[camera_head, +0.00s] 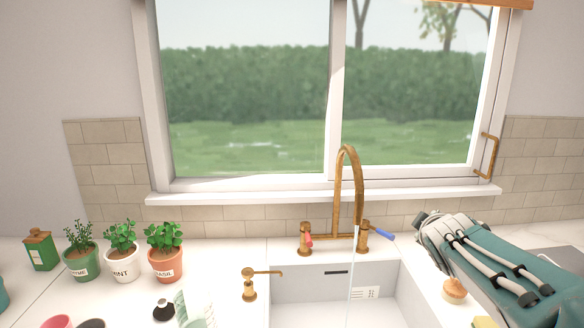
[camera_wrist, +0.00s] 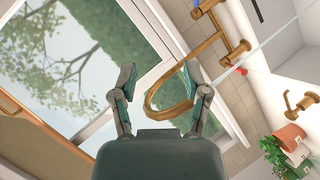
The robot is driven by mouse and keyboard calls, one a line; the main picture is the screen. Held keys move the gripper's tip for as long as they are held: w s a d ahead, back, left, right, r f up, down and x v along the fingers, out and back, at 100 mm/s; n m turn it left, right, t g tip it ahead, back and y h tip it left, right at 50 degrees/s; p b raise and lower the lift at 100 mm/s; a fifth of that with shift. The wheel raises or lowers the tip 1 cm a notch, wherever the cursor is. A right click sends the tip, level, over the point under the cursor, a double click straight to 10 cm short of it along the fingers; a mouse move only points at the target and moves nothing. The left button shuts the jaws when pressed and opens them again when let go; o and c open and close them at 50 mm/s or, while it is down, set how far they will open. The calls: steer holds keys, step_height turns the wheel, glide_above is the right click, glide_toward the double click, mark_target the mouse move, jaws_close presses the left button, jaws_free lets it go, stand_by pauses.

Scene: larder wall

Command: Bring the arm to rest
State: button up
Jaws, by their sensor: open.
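My gripper (camera_wrist: 158,80) shows in the wrist view with its two fingers spread apart and nothing between them but background and part of the tap's curve. The brass tap (camera_head: 347,190) stands behind the sink in the head view, with a stream of water falling from it. The tap also shows in the wrist view (camera_wrist: 180,98), beyond the fingers; I cannot tell how near it is. In the head view my arm reaches in from the lower right, and my fingers cannot be made out there.
The sink (camera_head: 283,290) lies below the window. Potted herbs (camera_head: 122,255) and a green tin (camera_head: 40,250) stand at the left. A brass soap dispenser (camera_head: 250,285) is beside the sink. A wooden-topped brush (camera_head: 454,288) is close to my arm. The window handle (camera_head: 489,155) is at the right.

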steer(key=s+a+f+m+g+y, duration=0.1)
steer(key=s+a+f+m+g, duration=0.1)
steer(key=s, duration=0.7)
steer(key=s+a+f+m+g+y, duration=0.1)
steer(key=s+a+f+m, duration=0.3)
steer(key=s, duration=0.4)
steer(key=s+a+f+m+g+y, duration=0.1)
steer(key=s+a+f+m+g, duration=0.2)
steer(key=s, duration=0.6)
steer(key=a+f+g, duration=0.1)
steer(key=a+f, duration=0.1)
steer(key=a, duration=0.1)
steer(key=shift+s+y, duration=0.3)
steer(key=shift+s, duration=0.05)
